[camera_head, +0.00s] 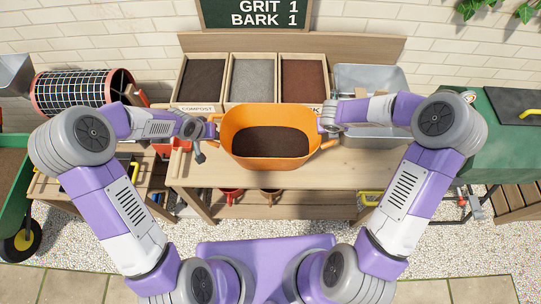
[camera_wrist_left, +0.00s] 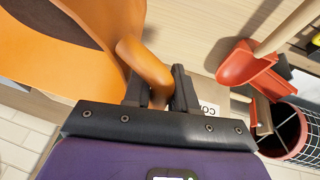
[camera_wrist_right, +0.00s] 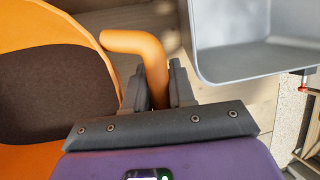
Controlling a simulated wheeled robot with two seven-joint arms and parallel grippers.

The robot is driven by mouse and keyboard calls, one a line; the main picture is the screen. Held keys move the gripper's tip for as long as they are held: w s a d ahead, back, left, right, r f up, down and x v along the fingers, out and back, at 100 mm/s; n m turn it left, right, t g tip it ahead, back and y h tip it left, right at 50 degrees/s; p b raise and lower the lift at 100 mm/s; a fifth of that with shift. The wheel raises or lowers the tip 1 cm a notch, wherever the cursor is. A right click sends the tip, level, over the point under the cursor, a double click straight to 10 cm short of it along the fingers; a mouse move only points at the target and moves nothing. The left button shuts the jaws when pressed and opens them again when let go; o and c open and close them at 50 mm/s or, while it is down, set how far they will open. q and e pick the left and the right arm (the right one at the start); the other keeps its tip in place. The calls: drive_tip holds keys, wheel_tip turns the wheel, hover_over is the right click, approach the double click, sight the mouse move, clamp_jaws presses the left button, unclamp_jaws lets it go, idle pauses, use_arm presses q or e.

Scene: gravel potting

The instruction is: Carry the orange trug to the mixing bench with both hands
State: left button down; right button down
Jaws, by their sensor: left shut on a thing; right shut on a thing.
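The orange trug (camera_head: 262,163) is in the middle of the head view, upright, with dark soil-like material inside. It is at the wooden mixing bench (camera_head: 330,178), in front of the bins; I cannot tell whether its base touches the bench top. My left gripper (camera_head: 212,130) is shut on the trug's left handle, and the fingers straddle that orange handle in the left wrist view (camera_wrist_left: 158,88). My right gripper (camera_head: 325,125) is shut on the right handle, which shows between the fingers in the right wrist view (camera_wrist_right: 158,85).
Three bins stand behind the trug: dark compost (camera_head: 201,80), grey grit (camera_head: 252,78) and brown bark (camera_head: 303,80). A grey metal tub (camera_head: 372,80) is at their right. A mesh drum (camera_head: 75,88) and a red scoop (camera_wrist_left: 245,68) are on the left. A chalkboard (camera_head: 255,14) hangs above.

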use_arm(q)
drive_tip(key=shift+a+f+b, duration=0.25)
drive_tip(key=shift+f+b, duration=0.05)
drive_tip(key=shift+f, duration=0.2)
use_arm(e)
drive_tip(key=shift+d+f, duration=0.3)
drive_tip(key=shift+f, duration=0.1)
use_arm(q)
drive_tip(key=c, duration=1)
unclamp_jaws()
drive_tip(key=shift+s, duration=0.1)
use_arm(e)
drive_tip(key=c, duration=1)
unclamp_jaws()
use_arm(q)
drive_tip(key=shift+o, duration=0.4)
drive_tip(key=shift+d, duration=0.1)
use_arm(e)
drive_tip(key=shift+o, duration=0.3)
drive_tip(key=shift+a, duration=0.15)
use_arm(q)
drive_tip(key=shift+d+r, duration=0.1)
use_arm(e)
drive_tip(key=shift+a, duration=0.1)
use_arm(q)
drive_tip(key=shift+d, duration=0.2)
use_arm(e)
drive_tip(key=shift+a, duration=0.2)
